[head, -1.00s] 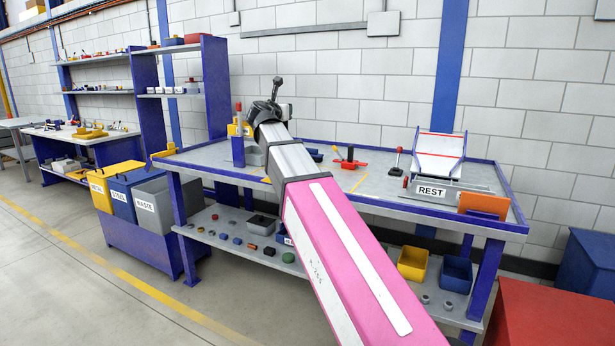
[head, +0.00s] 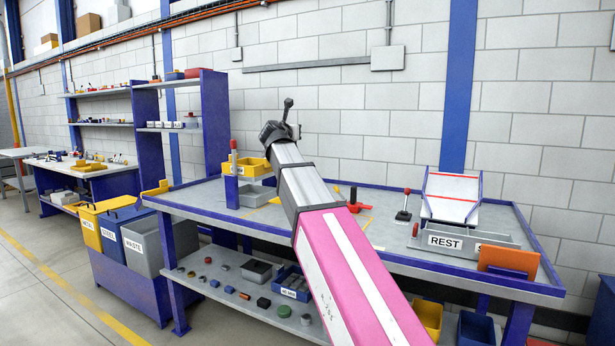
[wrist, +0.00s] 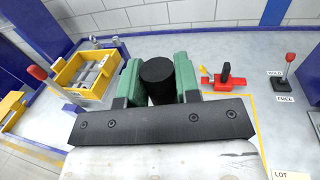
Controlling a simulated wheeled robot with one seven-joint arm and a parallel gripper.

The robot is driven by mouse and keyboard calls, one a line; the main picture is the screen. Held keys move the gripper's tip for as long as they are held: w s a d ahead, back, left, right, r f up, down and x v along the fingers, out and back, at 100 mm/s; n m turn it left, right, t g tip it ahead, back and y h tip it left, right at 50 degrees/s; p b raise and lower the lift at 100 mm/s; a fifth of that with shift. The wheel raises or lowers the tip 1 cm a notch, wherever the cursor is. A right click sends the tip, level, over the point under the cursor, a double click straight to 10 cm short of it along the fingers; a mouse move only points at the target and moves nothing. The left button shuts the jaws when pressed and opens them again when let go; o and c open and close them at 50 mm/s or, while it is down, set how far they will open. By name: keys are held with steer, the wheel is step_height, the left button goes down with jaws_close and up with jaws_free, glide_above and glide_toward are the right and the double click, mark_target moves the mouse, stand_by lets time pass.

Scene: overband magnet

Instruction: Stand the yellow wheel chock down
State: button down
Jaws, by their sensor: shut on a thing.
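My gripper (wrist: 157,75) is shut on a black cylinder (wrist: 157,80), which sits between its two green fingers in the wrist view. The lower part of the cylinder is hidden, and I see no yellow on it. In the head view my gripper (head: 274,131) is small, dark and above the bench; what it holds is unclear there. I cannot tell for sure which thing is the yellow wheel chock. A yellow wedge-like piece (head: 154,188) shows at the bench's left end. A small yellow piece (wrist: 206,74) stands by a red device (wrist: 226,80).
Yellow lines mark bare bench between.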

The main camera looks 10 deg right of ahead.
steer(key=w+d+f, duration=0.6)
steer(key=f, duration=0.3)
steer(key=shift+w+d+f, duration=0.15)
steer(key=shift+w+f, duration=0.15)
steer(key=shift+w, duration=0.1)
steer(key=c, duration=0.8)
jaws_free()
steer(key=shift+f, duration=0.1)
